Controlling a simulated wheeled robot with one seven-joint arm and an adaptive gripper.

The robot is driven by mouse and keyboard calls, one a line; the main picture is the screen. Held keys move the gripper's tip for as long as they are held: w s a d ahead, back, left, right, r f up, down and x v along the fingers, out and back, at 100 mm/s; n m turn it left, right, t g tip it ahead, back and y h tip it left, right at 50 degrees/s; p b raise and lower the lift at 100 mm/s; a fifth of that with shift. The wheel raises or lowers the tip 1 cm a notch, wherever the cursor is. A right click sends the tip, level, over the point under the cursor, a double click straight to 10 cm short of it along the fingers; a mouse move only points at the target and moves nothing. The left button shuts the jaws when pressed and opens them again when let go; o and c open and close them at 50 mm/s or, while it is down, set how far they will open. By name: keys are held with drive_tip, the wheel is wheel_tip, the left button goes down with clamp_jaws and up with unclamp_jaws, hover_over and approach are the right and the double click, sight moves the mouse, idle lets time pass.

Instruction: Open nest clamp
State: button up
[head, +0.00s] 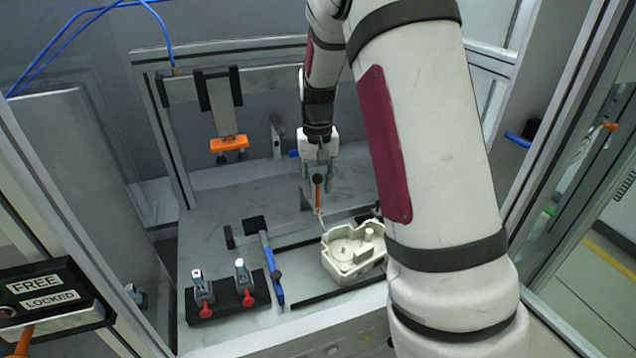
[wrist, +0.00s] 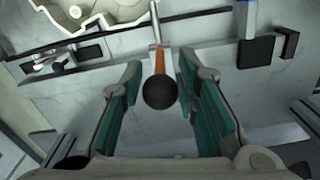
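The nest clamp's lever shows in the head view as a short orange handle (head: 318,196) with a dark knob on top, standing behind the cream casting (head: 345,258). In the wrist view the orange handle (wrist: 160,60) ends in a black ball knob (wrist: 160,92). A thin metal rod runs on from the handle toward the casting (wrist: 95,12). My gripper (head: 318,182) is over the lever. In the wrist view my gripper (wrist: 165,98) is open, with the knob between its green-padded fingers and a gap on both sides. The clamp's contact with the casting is unclear.
A blue-handled tool (head: 272,268) lies left of the casting. A black block (head: 228,302) with two red-tipped fixtures stands at the front left. An orange-tipped press (head: 229,144) hangs at the back left. Black rails (head: 335,292) border the casting. Frame posts enclose the bench.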

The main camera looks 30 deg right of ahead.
clamp_jaws()
drive_tip(key=shift+w, duration=0.1)
drive_tip(key=shift+w+d+f+g+b, duration=0.15)
drive_tip(key=shift+w+f+g+b, duration=0.15)
drive_tip(key=shift+w+g+b, duration=0.75)
drive_tip(key=g+b, duration=0.1)
drive_tip(key=b, duration=0.1)
drive_tip(key=w+g+b, duration=0.1)
drive_tip(key=b, duration=0.1)
drive_tip(key=shift+w+d+f+g+y, duration=0.2)
drive_tip(key=shift+w+d+g+y, duration=0.1)
drive_tip(key=shift+y, duration=0.1)
drive_tip(key=shift+a+r, duration=0.1)
unclamp_jaws()
drive_tip(key=shift+s, duration=0.1)
